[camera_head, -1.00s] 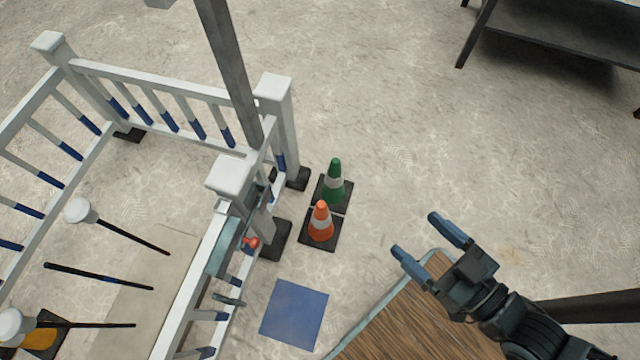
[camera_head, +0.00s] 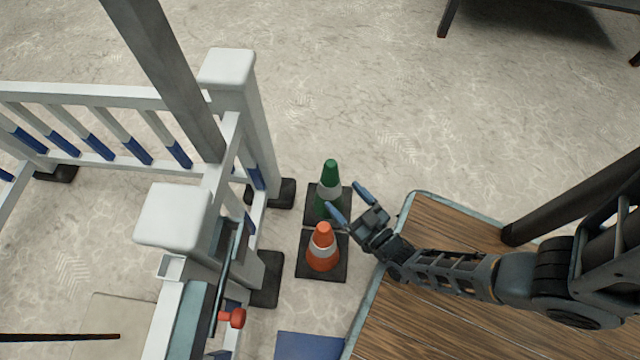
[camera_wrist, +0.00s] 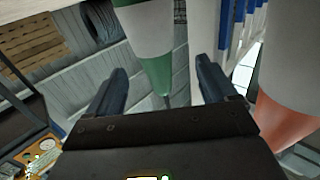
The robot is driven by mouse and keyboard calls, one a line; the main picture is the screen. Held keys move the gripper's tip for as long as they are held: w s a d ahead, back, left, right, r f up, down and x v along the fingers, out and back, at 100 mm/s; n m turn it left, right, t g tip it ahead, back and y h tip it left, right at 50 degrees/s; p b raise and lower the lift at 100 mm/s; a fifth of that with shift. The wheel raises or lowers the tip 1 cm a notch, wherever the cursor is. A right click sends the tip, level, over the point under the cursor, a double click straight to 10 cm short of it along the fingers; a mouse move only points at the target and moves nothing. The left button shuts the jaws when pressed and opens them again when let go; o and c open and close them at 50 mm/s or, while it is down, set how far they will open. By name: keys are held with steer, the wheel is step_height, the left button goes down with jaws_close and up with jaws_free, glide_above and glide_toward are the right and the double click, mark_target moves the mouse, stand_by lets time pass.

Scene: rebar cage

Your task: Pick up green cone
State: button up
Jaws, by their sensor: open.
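The green cone (camera_head: 329,182) with a white band stands upright on a dark square base on the floor, just behind the orange cone (camera_head: 322,246). My gripper (camera_head: 349,201) is open and empty, its fingers beside the lower right of the green cone in the head view. One finger overlaps the cone's lower part there; I cannot tell whether it touches. In the wrist view the green cone (camera_wrist: 158,68) shows ahead of and between the two open fingers. The orange cone (camera_wrist: 284,125) stands close at the right of that view.
A white fence post (camera_head: 176,214) and railing with a red-knobbed latch stand left of the cones. A blue square (camera_head: 308,345) lies on the floor below. A wooden top (camera_head: 440,235) is at the right, under my arm. Floor behind the cones is clear.

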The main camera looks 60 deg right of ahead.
mark_target(336, 184)
steer(key=x, duration=0.2)
steer(key=shift+w+d, duration=0.15)
steer(key=shift+w, duration=0.1)
steer(key=shift+d+b+x, duration=0.15)
steer(key=shift+b+x, duration=0.3)
steer(key=shift+x, duration=0.85)
steer(key=shift+d+b+x, duration=0.2)
steer(key=shift+b+x, duration=0.25)
steer(key=shift+x, duration=0.85)
steer(key=shift+s+r, duration=0.15)
steer(key=shift+r, duration=0.05)
steer(key=shift+c, duration=0.4)
jaws_close()
